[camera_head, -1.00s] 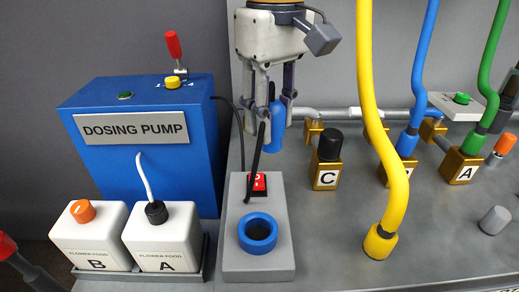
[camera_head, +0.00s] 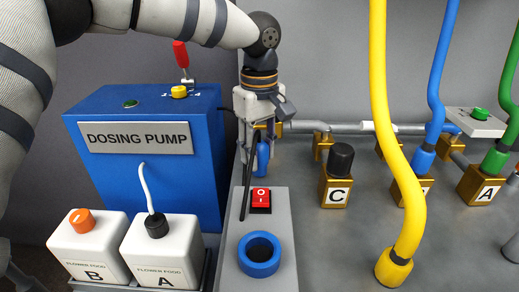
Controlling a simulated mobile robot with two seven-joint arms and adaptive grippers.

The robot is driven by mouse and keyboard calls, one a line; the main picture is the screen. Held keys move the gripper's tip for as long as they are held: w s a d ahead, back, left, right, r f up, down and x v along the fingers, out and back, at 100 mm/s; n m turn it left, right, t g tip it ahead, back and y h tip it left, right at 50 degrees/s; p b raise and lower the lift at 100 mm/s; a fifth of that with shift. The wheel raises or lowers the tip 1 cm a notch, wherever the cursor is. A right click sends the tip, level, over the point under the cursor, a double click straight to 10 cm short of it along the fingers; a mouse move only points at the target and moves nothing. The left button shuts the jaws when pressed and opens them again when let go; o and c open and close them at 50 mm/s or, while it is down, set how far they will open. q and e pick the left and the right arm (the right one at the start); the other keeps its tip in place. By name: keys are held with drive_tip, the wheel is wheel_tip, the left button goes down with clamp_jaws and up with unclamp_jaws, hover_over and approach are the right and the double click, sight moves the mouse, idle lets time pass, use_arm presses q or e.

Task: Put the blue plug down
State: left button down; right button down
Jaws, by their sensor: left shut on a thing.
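The blue plug (camera_head: 263,158) is a small blue cylinder below my left gripper (camera_head: 262,142), near the back of the grey surface. My left gripper is shut on the plug and points down, with its arm coming in from the upper left. My right gripper is not in view.
The grey block has a red switch (camera_head: 260,198) and a blue ring socket (camera_head: 259,268). The blue dosing pump (camera_head: 150,185) and white bottles (camera_head: 165,250) stand left. Brass valve C (camera_head: 337,185), pipes and the yellow hose (camera_head: 392,150) stand right.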

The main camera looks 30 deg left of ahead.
use_arm(q)
drive_tip(key=shift+f, duration=0.2)
drive_tip(key=c, duration=1.2)
unclamp_jaws()
drive_tip(key=shift+o, duration=0.2)
wheel_tip(320, 180, up, 12)
drive_tip(key=shift+r, duration=0.2)
